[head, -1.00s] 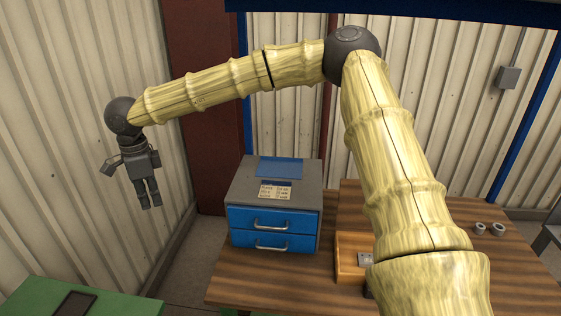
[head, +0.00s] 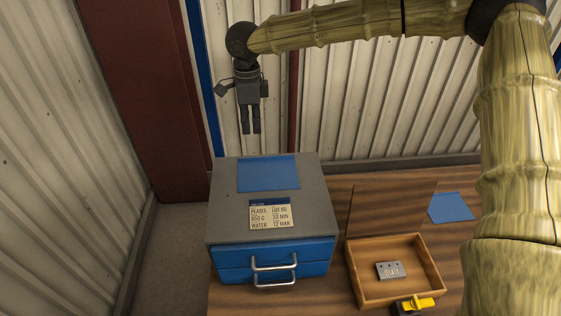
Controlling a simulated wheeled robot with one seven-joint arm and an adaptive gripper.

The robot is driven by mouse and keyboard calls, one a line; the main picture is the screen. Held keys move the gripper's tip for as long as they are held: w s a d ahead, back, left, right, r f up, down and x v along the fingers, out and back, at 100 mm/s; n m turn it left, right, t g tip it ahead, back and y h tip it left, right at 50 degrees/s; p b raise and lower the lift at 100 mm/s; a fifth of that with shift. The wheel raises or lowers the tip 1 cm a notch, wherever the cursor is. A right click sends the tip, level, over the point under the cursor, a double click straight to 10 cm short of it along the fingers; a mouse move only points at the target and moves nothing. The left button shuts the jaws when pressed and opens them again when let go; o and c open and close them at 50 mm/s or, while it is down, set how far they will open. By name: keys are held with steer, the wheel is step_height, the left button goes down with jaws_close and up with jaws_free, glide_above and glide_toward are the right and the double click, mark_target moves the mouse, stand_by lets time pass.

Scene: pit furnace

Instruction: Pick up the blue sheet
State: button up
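A flat blue sheet (head: 268,174) lies on the grey top of a cabinet (head: 222,200) with blue drawers, towards its back edge. A second blue sheet (head: 451,207) lies on the wooden table to the right, partly close to my arm. My gripper (head: 251,132) hangs fingers down, above and behind the cabinet in the picture, apart from both sheets. Nothing shows between its fingers. The two fingers look close together with a thin gap, and the angle does not show how far they are spread.
A printed card (head: 271,216) lies on the cabinet in front of the sheet. A wooden tray (head: 352,272) holding a small grey plate (head: 390,270) stands on the table (head: 390,205), with a yellow-handled item (head: 416,304) at its front. Corrugated walls stand behind and left.

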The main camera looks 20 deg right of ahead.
steer(key=p, duration=0.2)
glide_above(257, 157)
steer(key=f, duration=0.5)
steer(key=shift+w+a+f, duration=0.15)
steer(key=shift+w+f, duration=0.1)
steer(key=shift+s+f+p, duration=0.35)
steer(key=shift+f+p, duration=0.05)
steer(key=shift+p, duration=0.45)
steer(key=f+p, duration=0.1)
steer(key=f, duration=0.2)
steer(key=shift+w+d+f+p, duration=0.15)
steer(key=shift+d+f+p, duration=0.05)
steer(key=shift+f+p, duration=0.15)
steer(key=shift+f, duration=0.15)
steer(key=shift+c, duration=0.2)
jaws_close()
